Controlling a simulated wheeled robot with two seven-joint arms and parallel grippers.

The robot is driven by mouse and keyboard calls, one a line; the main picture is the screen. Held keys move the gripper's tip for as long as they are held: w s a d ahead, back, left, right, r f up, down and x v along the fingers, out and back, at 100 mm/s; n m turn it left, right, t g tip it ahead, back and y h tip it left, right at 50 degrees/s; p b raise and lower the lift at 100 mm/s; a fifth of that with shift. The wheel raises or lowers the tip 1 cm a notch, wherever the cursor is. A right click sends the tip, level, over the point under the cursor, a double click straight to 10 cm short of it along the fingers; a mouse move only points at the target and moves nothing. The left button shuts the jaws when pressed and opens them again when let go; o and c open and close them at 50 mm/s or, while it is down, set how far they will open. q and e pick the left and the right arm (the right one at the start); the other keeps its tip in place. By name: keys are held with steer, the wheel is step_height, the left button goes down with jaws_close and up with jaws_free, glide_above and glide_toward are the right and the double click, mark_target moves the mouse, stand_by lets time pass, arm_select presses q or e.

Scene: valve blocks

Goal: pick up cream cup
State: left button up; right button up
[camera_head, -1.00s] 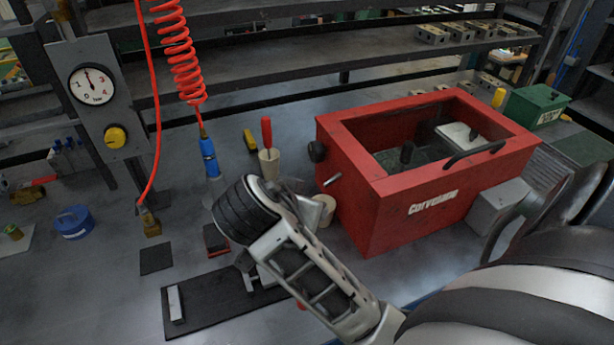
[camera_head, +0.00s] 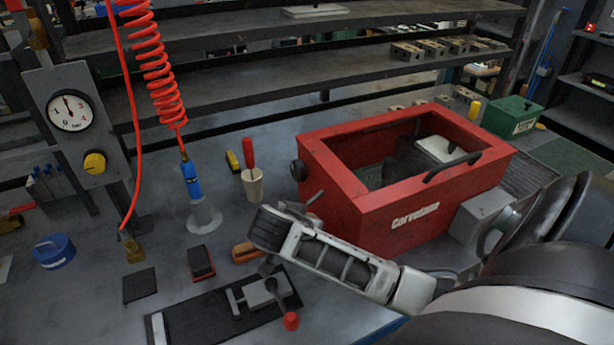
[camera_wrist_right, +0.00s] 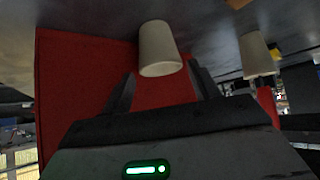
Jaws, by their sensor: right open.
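An empty-looking cream cup (camera_wrist_right: 158,48) shows in the right wrist view, with the red box behind it. My right gripper (camera_wrist_right: 161,72) is open, its two fingers on either side of the cup's near end; I cannot tell whether they touch it. In the head view my right gripper (camera_head: 275,230) is in front of the red box's left end and hides this cup. A second cream cup (camera_head: 252,185) stands farther left with a red-handled tool in it; it also shows at right in the wrist view (camera_wrist_right: 257,55). My left gripper is not in view.
A blue air nozzle (camera_head: 190,180) hangs on a red coil. A clamp on a black mat (camera_head: 195,322) and brushes lie in front.

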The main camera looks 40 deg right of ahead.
steer(key=shift+x, duration=1.05)
steer(key=c, duration=0.8)
steer(key=shift+c, duration=0.2)
steer(key=shift+r, duration=0.2)
